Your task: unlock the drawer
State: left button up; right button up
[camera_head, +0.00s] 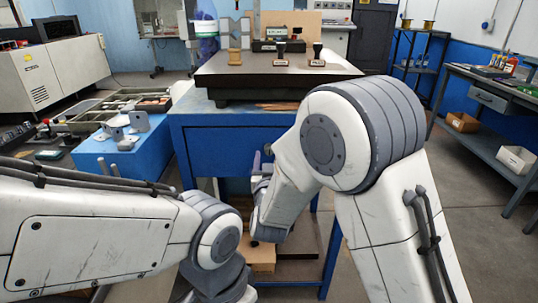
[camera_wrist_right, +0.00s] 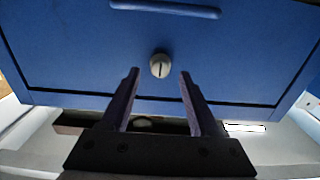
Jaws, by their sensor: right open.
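The blue drawer front (camera_wrist_right: 75,60) fills most of the right wrist view and looks closed. A round pale lock (camera_wrist_right: 160,66) with a dark, upright slot sits in its middle, below the bar handle (camera_wrist_right: 165,8). My right gripper (camera_wrist_right: 158,73) is open and empty, its two fingers pointing at the drawer on either side of the lock in the picture. I cannot tell whether they touch it. In the head view my right gripper (camera_head: 262,168) is at the front of the blue bench (camera_head: 225,140), partly hidden by my arm. My left gripper is out of view.
A dark surface plate (camera_head: 270,72) lies on the bench, with two stamps (camera_head: 317,58) and a small wooden block (camera_head: 234,57) on it. A blue box (camera_head: 120,160) with metal parts stands at left. A cardboard box (camera_head: 262,257) sits below.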

aim_at(269, 148)
jog(key=shift+w, duration=1.25)
grip_shut()
dwell(0.5)
